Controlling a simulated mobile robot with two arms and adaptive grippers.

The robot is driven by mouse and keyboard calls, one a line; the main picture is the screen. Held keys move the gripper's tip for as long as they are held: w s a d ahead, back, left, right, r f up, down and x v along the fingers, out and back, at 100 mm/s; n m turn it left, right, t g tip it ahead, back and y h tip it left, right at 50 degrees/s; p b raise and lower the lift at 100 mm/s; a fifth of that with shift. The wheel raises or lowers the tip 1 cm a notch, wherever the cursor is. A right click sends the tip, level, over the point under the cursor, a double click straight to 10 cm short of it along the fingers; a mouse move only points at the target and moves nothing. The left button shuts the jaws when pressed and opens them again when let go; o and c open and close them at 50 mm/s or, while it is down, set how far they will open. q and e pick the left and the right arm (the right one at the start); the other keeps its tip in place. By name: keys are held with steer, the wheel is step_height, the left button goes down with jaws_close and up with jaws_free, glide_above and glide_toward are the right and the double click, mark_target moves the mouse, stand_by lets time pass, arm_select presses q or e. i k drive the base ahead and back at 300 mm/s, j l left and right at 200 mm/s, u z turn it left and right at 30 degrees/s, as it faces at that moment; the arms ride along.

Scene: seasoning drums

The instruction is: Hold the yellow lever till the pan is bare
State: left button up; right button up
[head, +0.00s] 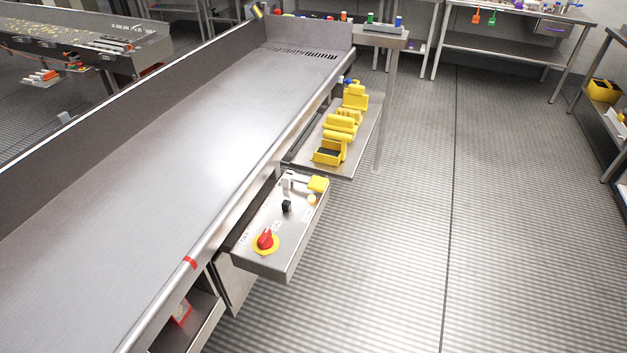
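The yellow lever (318,184) sits at the far right end of a metal control box (262,258), beside a small white part. The box is fixed to the near side of a long metal pan (190,150). The pan runs from the lower left to a slotted section near its far end. Its visible surface shows plain metal with a bright glare and nothing lying on it. Neither of my grippers shows in the head view, and nothing is touching the lever.
The box also carries a red knob on a yellow base (265,240) and a black switch (287,206). Yellow containers (340,125) stand on a side shelf (365,130). Another metal trough (100,45) stands at upper left. The ribbed floor (400,250) at right is clear.

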mark_target(317, 183)
steer(key=u, duration=3.15)
steer(key=k+l+z, duration=0.15)
steer(key=z, duration=0.65)
steer(key=k+l+z, duration=0.15)
steer(key=l, duration=0.3)
steer(key=k+l+z, duration=0.2)
steer(key=l, duration=0.25)
steer(key=l+z, duration=0.15)
steer(key=l, duration=0.3)
steer(key=k+l+z, duration=0.2)
steer(key=l, duration=0.3)
steer(key=i, duration=0.1)
